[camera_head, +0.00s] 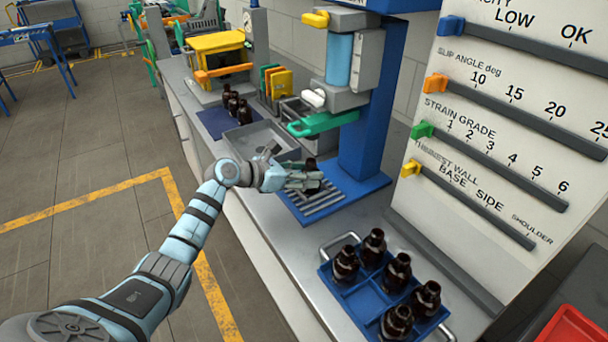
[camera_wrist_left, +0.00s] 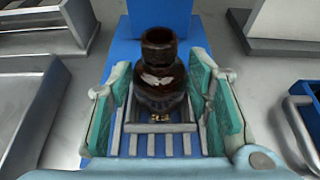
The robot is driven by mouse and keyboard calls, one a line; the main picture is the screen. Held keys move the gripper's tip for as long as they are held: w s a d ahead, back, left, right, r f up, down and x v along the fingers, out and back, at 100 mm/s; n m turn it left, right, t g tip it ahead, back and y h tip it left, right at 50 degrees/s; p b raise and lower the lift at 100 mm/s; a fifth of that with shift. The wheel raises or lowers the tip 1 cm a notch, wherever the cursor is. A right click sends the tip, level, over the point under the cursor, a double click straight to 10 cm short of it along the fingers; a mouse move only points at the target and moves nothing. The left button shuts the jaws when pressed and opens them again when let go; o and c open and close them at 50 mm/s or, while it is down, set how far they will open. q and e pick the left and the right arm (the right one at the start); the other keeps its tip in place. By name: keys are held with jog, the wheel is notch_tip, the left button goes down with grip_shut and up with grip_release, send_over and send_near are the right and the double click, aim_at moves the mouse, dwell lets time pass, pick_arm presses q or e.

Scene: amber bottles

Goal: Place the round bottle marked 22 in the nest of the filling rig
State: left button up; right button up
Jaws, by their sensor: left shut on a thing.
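My left gripper (camera_head: 306,180) is shut on an amber bottle (camera_head: 311,164) over the blue base of the filling rig (camera_head: 365,180). In the left wrist view the bottle (camera_wrist_left: 159,80) is upright between the green pads of the left gripper (camera_wrist_left: 160,110). A slatted grey rack (camera_wrist_left: 157,143) lies under the bottle; whether the bottle touches it I cannot tell. The number on the bottle is not readable. The rig's blue column and green lever (camera_head: 322,124) stand behind the gripper. My right gripper is not in view.
A blue tray (camera_head: 362,310) with several amber bottles is at the front right. More dark bottles stand on a blue mat (camera_head: 213,123) at the back left. A grey metal tray (camera_head: 240,139) lies left of the rig. A white board with sliders (camera_head: 480,130) rises at the right.

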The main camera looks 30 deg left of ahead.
pick_arm(q)
jog(key=o, duration=1.2)
jog(key=shift+s+a+r, duration=0.1)
jog(key=shift+a+r, duration=0.05)
jog(key=shift+r, duration=0.05)
jog(key=p+v, duration=0.2)
jog(key=v, duration=0.9)
jog(key=shift+s, duration=0.4)
jog(key=shift+r, duration=0.1)
